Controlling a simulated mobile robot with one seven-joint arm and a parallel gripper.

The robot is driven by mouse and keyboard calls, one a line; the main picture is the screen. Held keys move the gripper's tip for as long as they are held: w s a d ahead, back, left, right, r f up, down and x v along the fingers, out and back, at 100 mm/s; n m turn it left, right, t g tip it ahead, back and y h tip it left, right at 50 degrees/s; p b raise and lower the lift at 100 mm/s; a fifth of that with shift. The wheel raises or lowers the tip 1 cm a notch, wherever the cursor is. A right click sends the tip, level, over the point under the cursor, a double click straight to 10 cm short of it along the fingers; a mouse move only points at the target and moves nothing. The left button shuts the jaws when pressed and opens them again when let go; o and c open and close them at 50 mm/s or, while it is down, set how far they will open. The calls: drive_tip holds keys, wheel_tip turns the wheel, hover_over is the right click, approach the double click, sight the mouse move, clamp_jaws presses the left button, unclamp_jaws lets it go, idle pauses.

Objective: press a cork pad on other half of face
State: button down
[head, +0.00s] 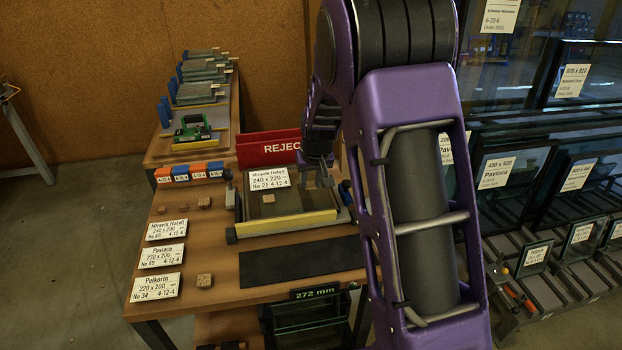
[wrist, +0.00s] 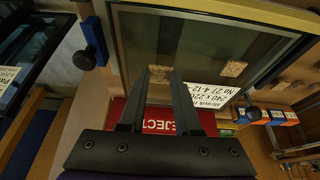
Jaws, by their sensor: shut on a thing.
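The glass unit (head: 290,206) lies on a yellow-edged fixture at the middle of the bench, with a white label on its face; its face also shows in the wrist view (wrist: 200,45). One cork pad (head: 268,198) sits on the left half of the face, and it shows in the wrist view (wrist: 234,69) beside the label. My gripper (head: 318,178) is over the right half of the face. In the wrist view, its fingers (wrist: 161,74) are shut on a second cork pad (wrist: 160,71), close to the glass. Whether this pad touches the glass I cannot tell.
Loose cork pieces (head: 204,202) and label cards (head: 167,229) lie on the left of the bench. A red REJECT board (head: 268,148) stands behind the glass. A dark mat (head: 302,261) lies in front. Racks of glass units (head: 497,172) stand at right.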

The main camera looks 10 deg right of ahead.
drive_tip(key=shift+f+b, duration=0.3)
drive_tip(key=shift+f, duration=0.4)
drive_tip(key=shift+f+b, duration=0.4)
drive_tip(key=shift+f, duration=0.1)
drive_tip(key=c, duration=0.5)
unclamp_jaws()
drive_tip(key=p+v, duration=0.2)
drive_tip(key=v, duration=1.5)
drive_tip(key=shift+s+r, duration=0.15)
drive_tip(key=shift+c, duration=0.3)
